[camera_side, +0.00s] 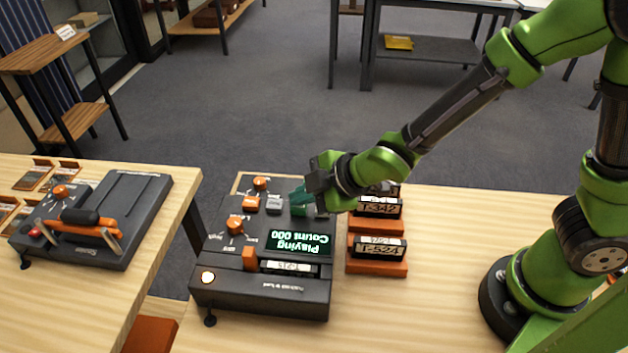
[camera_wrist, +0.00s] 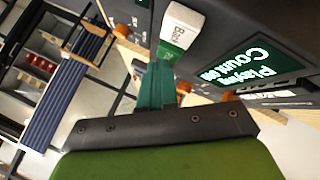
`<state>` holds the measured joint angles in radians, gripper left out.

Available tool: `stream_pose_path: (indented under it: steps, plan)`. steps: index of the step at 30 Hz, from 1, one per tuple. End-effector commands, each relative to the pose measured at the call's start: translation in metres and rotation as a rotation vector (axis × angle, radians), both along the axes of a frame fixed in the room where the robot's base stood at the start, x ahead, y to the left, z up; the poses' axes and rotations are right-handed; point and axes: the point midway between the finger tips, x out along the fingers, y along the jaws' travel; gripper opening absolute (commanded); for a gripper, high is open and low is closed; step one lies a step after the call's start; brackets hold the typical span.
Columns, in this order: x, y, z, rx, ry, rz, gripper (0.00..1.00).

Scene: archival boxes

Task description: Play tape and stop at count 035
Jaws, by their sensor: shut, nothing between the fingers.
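The dark tape player (camera_side: 250,295) stands on the wooden table in the side view. Its green-lit display (camera_side: 300,241) appears inverted and reads "Playing", "Count 000"; it also shows in the wrist view (camera_wrist: 262,62). A labelled cassette (camera_side: 288,267) sits in the player's front slot. An orange key (camera_side: 251,203) and a grey key (camera_side: 274,206) lie left of my gripper. My gripper (camera_side: 298,197), with teal fingers, is shut and empty over the key row; its fingers also show in the wrist view (camera_wrist: 158,82), close to a pale-topped key (camera_wrist: 182,22). Contact cannot be told.
Two orange knobs, one (camera_side: 235,226) near the display, sit on the player. Labelled cassettes on orange holders (camera_side: 378,268) stand just right of it. Another table at left holds a grey device with an orange handle (camera_side: 85,232).

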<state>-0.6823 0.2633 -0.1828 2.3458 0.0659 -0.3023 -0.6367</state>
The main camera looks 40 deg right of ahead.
Motion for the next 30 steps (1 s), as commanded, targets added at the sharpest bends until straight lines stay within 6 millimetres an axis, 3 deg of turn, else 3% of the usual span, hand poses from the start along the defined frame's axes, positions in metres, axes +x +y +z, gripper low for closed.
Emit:
stream_pose_path:
  steps: [6,17,30]
  plan:
    - [0.0,0.0,0.012,0.001,-0.002,0.001,0.0]
    - [0.0,0.0,0.014,0.0,-0.002,0.001,0.0]
    - [0.0,0.001,0.056,0.001,-0.005,0.003,0.0]
